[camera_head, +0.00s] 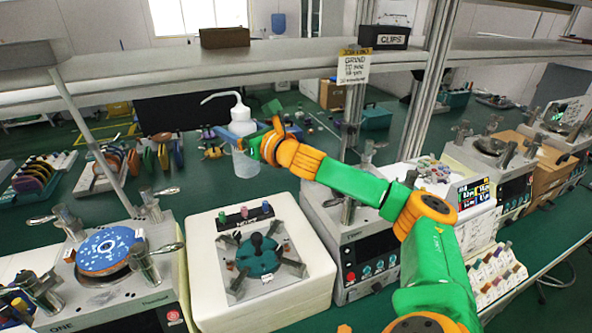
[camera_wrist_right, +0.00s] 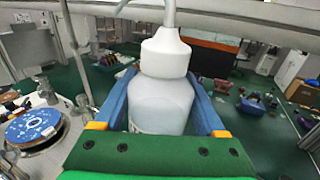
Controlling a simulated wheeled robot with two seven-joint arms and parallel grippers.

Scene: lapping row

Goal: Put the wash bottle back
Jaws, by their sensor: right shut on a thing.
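The wash bottle (camera_head: 243,160) has a translucent white body, a white cap and a bent spout pointing left in the head view. My right gripper (camera_head: 232,136) is shut on its body and holds it upright, in the air above the green bench surface behind the white block. In the right wrist view the bottle (camera_wrist_right: 163,95) stands between the two blue fingers of the right gripper (camera_wrist_right: 165,112). Its lower part is hidden by the green gripper body there. My left gripper is not in view.
A grey shelf (camera_head: 290,62) runs across above the bench, carrying a dark box (camera_head: 225,37) and a CLIPS box (camera_head: 384,37). A lapping machine with a blue disc (camera_head: 108,250) stands left. A white block (camera_head: 312,235) with a teal fixture (camera_head: 258,258) stands in front.

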